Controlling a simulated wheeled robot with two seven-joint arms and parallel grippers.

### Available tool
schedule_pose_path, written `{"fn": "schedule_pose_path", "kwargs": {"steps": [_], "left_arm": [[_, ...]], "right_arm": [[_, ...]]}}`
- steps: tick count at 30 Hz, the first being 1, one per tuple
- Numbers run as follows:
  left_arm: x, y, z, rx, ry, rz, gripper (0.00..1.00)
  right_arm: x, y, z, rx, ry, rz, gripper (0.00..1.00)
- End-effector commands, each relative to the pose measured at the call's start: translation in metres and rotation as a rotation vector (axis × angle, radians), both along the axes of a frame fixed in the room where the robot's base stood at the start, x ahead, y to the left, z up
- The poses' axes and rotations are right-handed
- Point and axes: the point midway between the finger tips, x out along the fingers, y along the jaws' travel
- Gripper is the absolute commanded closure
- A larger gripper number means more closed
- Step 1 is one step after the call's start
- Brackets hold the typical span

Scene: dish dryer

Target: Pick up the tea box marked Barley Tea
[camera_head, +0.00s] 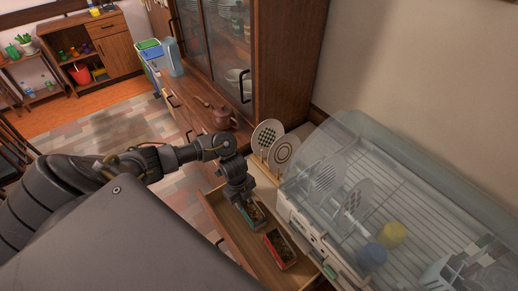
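An open wooden drawer (222,217) holds two small tea boxes. One box (258,217) is teal-green and is partly hidden by my gripper. The other box (280,249) is red with a dark top and lies nearer the front right of the drawer. The lettering is too small to read, so I cannot tell which is marked Barley Tea. My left gripper (247,203) points down into the drawer, right at the teal-green box. Its fingers are too small and dark to show whether they are open or shut on it. My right gripper is not in view.
A clear-covered dish dryer (420,185) with plates, a yellow cup (391,235) and a blue cup (371,257) stands right of the drawer. Two patterned plates (268,136) stand behind it. A brown teapot (222,117) sits on the cabinet counter.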

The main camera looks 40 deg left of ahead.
Motion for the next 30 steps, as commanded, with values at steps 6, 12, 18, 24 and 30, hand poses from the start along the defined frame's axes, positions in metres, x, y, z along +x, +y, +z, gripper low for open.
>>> {"fn": "schedule_pose_path", "kwargs": {"steps": [6,12,18,24,30], "left_arm": [[-0.012,0.002,0.007,0.143,-0.013,-0.149,0.70],[-0.013,0.002,-0.001,0.153,-0.013,-0.158,0.70],[-0.013,0.001,-0.032,0.151,-0.011,-0.157,0.70],[-0.012,0.002,-0.048,0.151,-0.013,-0.156,0.70],[-0.013,0.001,-0.054,0.151,-0.012,-0.156,0.70]], "right_arm": [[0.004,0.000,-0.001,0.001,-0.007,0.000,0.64],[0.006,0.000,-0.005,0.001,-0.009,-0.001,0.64],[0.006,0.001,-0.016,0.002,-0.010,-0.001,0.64],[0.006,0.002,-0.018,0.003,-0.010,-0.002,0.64],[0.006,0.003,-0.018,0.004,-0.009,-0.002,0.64]]}}
